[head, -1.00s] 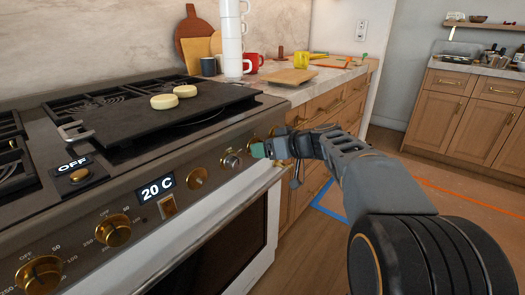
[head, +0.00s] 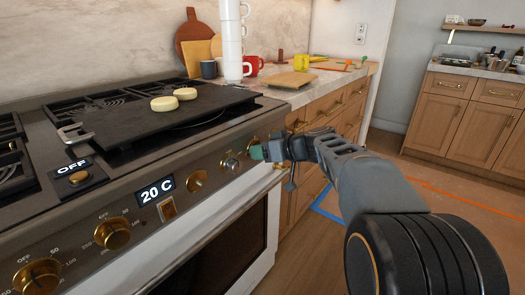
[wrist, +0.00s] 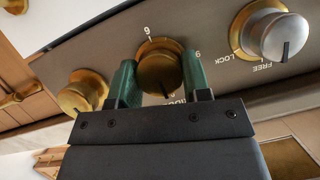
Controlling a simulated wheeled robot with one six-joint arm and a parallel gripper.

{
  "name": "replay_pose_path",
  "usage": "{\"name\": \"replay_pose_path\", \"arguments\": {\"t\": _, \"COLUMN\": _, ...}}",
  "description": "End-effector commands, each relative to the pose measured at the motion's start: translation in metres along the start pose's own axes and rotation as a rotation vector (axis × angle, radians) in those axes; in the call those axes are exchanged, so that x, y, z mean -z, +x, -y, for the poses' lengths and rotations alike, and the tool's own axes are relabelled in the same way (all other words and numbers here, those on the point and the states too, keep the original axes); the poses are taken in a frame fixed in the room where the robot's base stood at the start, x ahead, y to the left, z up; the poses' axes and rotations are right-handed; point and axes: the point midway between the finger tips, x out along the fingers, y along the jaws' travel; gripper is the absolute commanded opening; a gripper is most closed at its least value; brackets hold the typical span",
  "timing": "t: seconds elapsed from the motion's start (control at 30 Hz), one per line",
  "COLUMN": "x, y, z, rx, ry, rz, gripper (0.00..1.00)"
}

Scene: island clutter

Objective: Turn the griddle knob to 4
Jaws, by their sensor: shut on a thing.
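My gripper (head: 258,152) is at the right end of the stove's front panel in the head view. In the wrist view, its green fingers (wrist: 160,82) are shut on a gold knob (wrist: 160,68), one on each side. Numerals and part of a word show around this knob, but the fingers and knob hide some markings. I cannot tell its exact setting. The black griddle plate (head: 130,122) lies on the stovetop with two pale round pieces (head: 174,99) on it.
A silver knob (wrist: 274,36) marked LOCK and FREE is beside the held knob, and another gold knob (wrist: 84,92) is on its other side. The oven handle (head: 215,222) runs below the panel. Cups (head: 232,45) stand on the counter behind.

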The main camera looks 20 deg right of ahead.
Motion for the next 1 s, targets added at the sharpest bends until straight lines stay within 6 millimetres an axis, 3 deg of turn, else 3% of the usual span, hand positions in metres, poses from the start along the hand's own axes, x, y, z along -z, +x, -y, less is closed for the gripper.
{"name": "replay_pose_path", "arguments": {"t": 0.47, "x": -0.0013, "y": 0.0003, "z": -0.0014, "rx": 0.043, "ry": 0.105, "rz": 0.001, "gripper": 0.20}}
{"name": "replay_pose_path", "arguments": {"t": 1.0, "x": -0.0013, "y": 0.0002, "z": -0.0029, "rx": 0.233, "ry": 0.564, "rz": 0.001, "gripper": 0.20}}
